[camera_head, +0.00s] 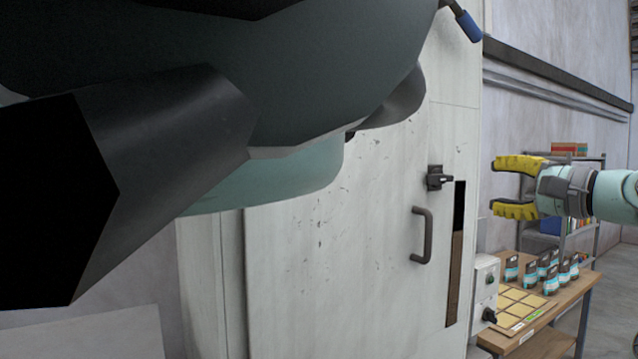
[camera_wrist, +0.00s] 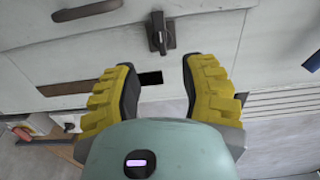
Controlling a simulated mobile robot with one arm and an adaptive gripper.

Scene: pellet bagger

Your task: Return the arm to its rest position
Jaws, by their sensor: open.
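My gripper (camera_head: 502,187) is at the right of the head view, with its yellow ridged fingers apart and pointing left. Nothing is between them. My forearm reaches in from the right edge. In the wrist view the same open fingers (camera_wrist: 158,85) face a pale cabinet door with a dark latch (camera_wrist: 160,35) beyond them. In the head view the gripper is to the right of the latch (camera_head: 437,178) and the door handle (camera_head: 421,235), and I see no contact. A large dark part of my own body covers the upper left.
The scuffed white cabinet door (camera_head: 330,260) has a dark vertical slot (camera_head: 455,255). A grey control box (camera_head: 485,290) is beside it. A wooden table (camera_head: 545,325) holds several small bags (camera_head: 548,270) and a yellow-celled board (camera_head: 518,308). A shelf (camera_head: 590,200) stands behind my gripper.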

